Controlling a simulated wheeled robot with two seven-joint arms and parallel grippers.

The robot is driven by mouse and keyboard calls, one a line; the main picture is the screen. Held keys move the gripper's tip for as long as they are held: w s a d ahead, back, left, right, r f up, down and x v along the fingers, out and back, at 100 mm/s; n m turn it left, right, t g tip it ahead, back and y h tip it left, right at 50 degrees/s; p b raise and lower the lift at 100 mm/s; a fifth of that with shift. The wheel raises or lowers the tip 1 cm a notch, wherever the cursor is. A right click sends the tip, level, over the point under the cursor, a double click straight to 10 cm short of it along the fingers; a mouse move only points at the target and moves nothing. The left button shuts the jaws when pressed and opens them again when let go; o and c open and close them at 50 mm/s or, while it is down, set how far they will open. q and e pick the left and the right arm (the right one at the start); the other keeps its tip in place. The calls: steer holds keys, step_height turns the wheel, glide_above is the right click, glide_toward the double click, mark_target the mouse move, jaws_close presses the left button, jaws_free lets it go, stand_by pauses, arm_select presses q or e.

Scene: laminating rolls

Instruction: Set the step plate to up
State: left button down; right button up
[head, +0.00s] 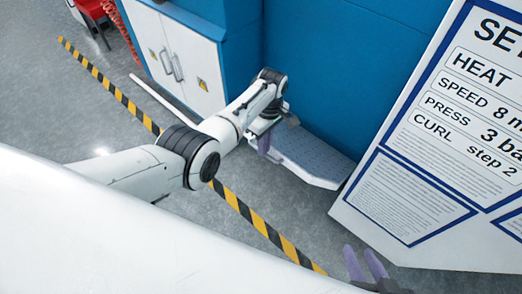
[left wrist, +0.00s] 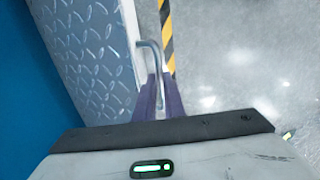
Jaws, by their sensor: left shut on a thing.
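The step plate (head: 308,160) is a grey diamond-tread panel with a pale edge. It juts out low from the blue machine in the head view; its exact tilt is hard to tell. In the left wrist view the step plate (left wrist: 85,45) fills the upper left, with a bent grey handle (left wrist: 150,47) on its edge. My left gripper (head: 264,147) is at the plate's near left end, its purple fingers (left wrist: 158,95) shut on the handle. My right gripper (head: 366,262) is open and empty at the bottom of the head view, apart from the plate.
A large settings board (head: 410,205) stands close to the plate's right end. The blue machine (head: 325,70) and a white cabinet (head: 180,65) stand behind. A yellow-black floor stripe (head: 245,210) crosses the grey floor, which is clear in front of the plate.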

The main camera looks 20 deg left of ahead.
arm_select(q)
steer(key=shift+w+d+r+t, duration=0.2)
steer(key=shift+w+d+r, duration=0.1)
steer(key=shift+w, duration=0.2)
steer(key=shift+w+d+r+t, duration=0.2)
steer(key=shift+w+d+r, duration=0.1)
steer(key=shift+w, duration=0.15)
arm_select(e)
steer(key=shift+f, duration=0.1)
arm_select(q)
steer(key=c, duration=1.8)
jaws_free()
steer(key=shift+f, duration=0.2)
steer(key=shift+c, duration=0.2)
steer(key=shift+a, duration=0.1)
steer(key=shift+r, duration=0.1)
steer(key=shift+r+p, duration=0.35)
step_height(320, 180, up, 9)
steer(key=p, duration=0.4)
arm_select(e)
steer(key=shift+w+d+r+n+g, duration=0.1)
steer(key=shift+d+r+n+g, duration=0.1)
steer(key=shift+r, duration=0.3)
steer(key=shift+d+r+n+g, duration=0.1)
steer(key=shift+d+r, duration=0.1)
steer(key=shift+r, duration=0.25)
steer(key=shift+f, duration=0.1)
